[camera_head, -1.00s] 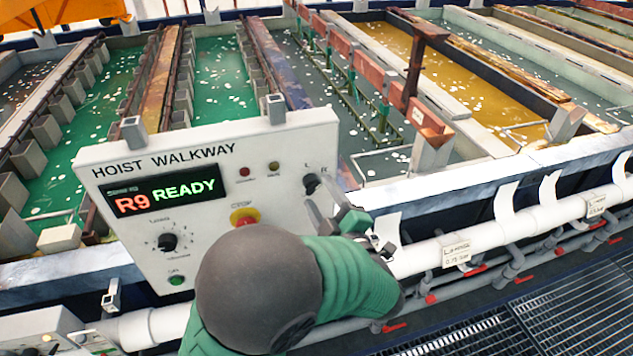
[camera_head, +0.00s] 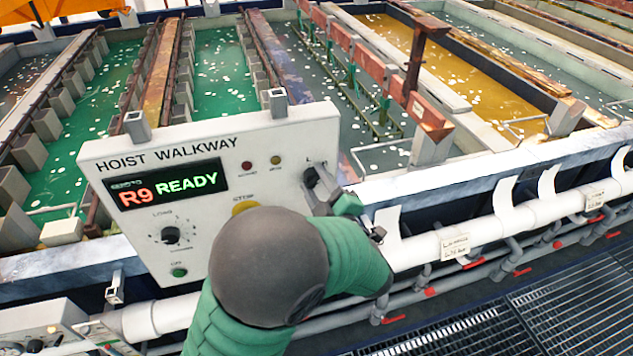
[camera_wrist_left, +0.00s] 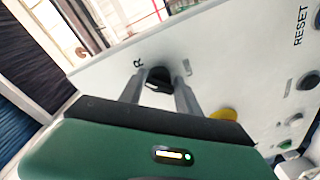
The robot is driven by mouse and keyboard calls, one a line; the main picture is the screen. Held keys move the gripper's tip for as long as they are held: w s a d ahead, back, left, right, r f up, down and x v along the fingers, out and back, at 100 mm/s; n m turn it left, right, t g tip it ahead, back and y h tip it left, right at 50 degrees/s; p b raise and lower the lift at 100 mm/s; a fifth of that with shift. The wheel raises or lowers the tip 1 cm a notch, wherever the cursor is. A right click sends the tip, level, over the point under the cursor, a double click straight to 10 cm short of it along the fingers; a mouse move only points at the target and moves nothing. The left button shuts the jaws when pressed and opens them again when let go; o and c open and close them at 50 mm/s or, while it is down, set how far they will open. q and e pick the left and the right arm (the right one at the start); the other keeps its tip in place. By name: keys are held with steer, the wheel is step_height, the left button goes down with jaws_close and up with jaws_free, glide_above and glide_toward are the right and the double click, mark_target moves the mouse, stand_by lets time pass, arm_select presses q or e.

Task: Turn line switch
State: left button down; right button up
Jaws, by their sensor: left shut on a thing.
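The line switch (camera_head: 312,177) is a black rotary knob at the upper right of the white HOIST WALKWAY panel (camera_head: 262,143), just under the L and R marks. In the left wrist view the knob (camera_wrist_left: 159,79) sits between the two grey fingers, close to the R mark. My left gripper (camera_head: 320,190) is shut on the knob, its fingers on either side of it; in the left wrist view the gripper (camera_wrist_left: 160,88) shows from behind. My green left forearm hides the panel's lower right. The right gripper is not in view.
The panel's display (camera_head: 167,186) reads R9 READY. A yellow stop button (camera_head: 245,207) is partly hidden by my arm. White pipes (camera_head: 480,235) with red-handled valves run below, and open tanks (camera_head: 215,80) lie behind. A grated walkway (camera_head: 570,310) is at lower right.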

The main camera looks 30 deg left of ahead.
arm_select(q)
steer(key=shift+m, duration=0.6)
steer(key=shift+d+f+m+p, duration=0.1)
steer(key=shift+m+p, duration=0.25)
steer(key=shift+m, duration=0.35)
steer(key=c, duration=1)
jaws_free()
steer(key=shift+s, duration=0.1)
steer(key=shift+c, duration=0.2)
steer(key=shift+d, duration=0.2)
steer(key=b+v, duration=0.4)
steer(key=v, duration=1.3)
steer(key=shift+b, duration=0.4)
steer(key=shift+a+f, duration=0.1)
